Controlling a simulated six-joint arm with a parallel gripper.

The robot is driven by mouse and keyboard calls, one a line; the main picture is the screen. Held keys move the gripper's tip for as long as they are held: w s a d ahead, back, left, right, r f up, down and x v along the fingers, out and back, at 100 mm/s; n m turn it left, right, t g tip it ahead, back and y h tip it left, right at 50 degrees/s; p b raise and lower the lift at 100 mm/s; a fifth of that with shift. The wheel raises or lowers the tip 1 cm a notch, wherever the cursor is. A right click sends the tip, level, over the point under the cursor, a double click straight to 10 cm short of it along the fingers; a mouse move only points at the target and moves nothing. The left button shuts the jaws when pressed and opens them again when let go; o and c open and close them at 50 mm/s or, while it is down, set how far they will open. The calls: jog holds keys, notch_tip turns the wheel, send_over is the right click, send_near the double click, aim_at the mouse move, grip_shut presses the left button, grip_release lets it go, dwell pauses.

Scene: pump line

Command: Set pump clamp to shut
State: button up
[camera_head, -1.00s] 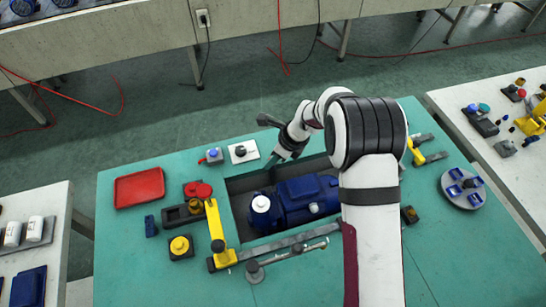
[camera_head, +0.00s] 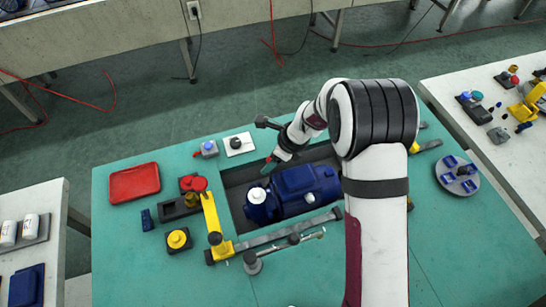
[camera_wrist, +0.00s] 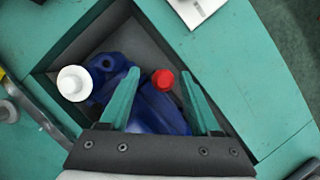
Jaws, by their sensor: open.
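The blue pump (camera_head: 300,187) lies in a dark recess (camera_head: 235,183) in the teal bench. Its white cap (camera_head: 257,196) shows at the left end and also in the wrist view (camera_wrist: 74,83). My gripper (camera_head: 268,166) is open over the back of the recess, beside the pump. In the wrist view a red-tipped part (camera_wrist: 163,79) shows between my open teal fingers (camera_wrist: 160,74); I see no grip on it. A metal lever assembly (camera_head: 290,242) lies along the recess's front edge. I cannot tell which part is the pump clamp. My arm hides the pump's right side.
A red tray (camera_head: 134,183) lies at the left, a round grey plate (camera_head: 459,174) at the right. The front of the bench is mostly clear.

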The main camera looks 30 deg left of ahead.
jog(key=v, duration=1.5)
jog(key=shift+d+r, duration=0.2)
jog(key=shift+r, duration=0.15)
jog(key=s+d+r+n, duration=0.5)
jog(key=s+d, duration=0.2)
jog(key=d, duration=0.3)
jog(key=s+d+n+h, duration=0.2)
jog(key=s+d+n, duration=0.5)
jog(key=s, duration=0.9)
jog(key=d, duration=0.3)
jog(key=shift+s+d+h, duration=0.2)
jog(key=shift+s+h, duration=0.1)
jog(key=shift+s, duration=0.1)
